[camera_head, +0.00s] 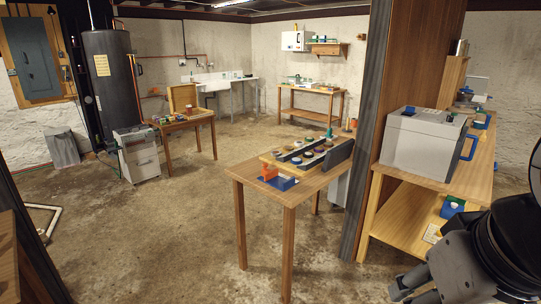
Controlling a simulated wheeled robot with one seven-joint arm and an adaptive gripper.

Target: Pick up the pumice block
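I cannot make out a pumice block for certain; the small items on the tables and sink are too small to tell apart. My gripper (408,290) is at the lower right, at the end of my dark arm, over the concrete floor in front of the wooden bench. It looks empty, but it is partly cut off by the bottom edge, so its opening is unclear. The nearest wooden table (251,184) holds an orange item (269,172), a blue item (283,183), a dark upright panel (339,155) and several jars or lids.
A bench (430,179) with a grey box (424,145) stands at right, beside a wide post (382,130). The floor at centre left is clear.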

